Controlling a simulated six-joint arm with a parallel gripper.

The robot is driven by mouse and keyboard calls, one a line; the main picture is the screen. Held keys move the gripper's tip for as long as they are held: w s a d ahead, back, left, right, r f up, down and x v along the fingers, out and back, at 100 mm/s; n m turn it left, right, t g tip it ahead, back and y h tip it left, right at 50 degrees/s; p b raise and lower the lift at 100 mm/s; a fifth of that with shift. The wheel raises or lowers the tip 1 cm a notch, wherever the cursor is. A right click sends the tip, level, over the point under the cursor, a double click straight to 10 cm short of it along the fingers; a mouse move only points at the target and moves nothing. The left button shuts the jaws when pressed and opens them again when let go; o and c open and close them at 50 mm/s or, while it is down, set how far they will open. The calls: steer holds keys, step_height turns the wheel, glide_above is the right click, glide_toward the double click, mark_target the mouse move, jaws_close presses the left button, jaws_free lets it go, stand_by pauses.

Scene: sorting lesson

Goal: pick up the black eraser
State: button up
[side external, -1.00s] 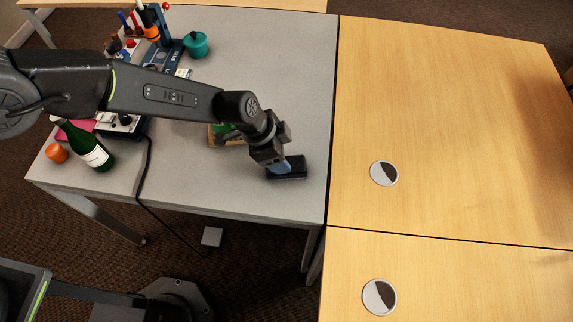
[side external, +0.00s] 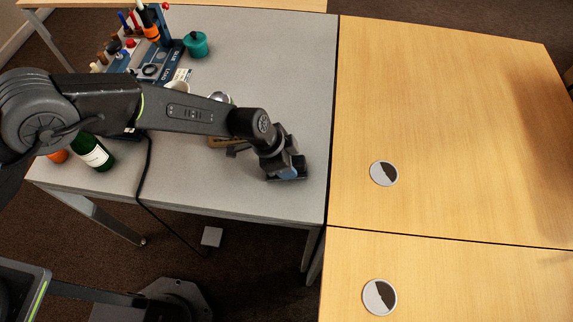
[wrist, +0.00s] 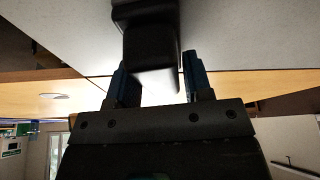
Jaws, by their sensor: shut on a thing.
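The black eraser (side external: 297,177) is a dark block near the right front corner of the grey table (side external: 240,190), largely hidden by my gripper in the side view. My gripper (side external: 284,172) points down over it. In the wrist view the eraser (wrist: 150,35) sits between the two blue-lined fingers of my gripper (wrist: 156,62), which is shut on it. In the side view the eraser is at or very close to the tabletop; whether it touches cannot be told.
A teal pot (side external: 196,43) and a blue rack (side external: 150,65) are at the back. A brown box (side external: 222,141) is behind my arm. Wooden tables (side external: 450,120) adjoin at right, largely bare.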

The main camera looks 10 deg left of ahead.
steer(key=shift+c, duration=0.5)
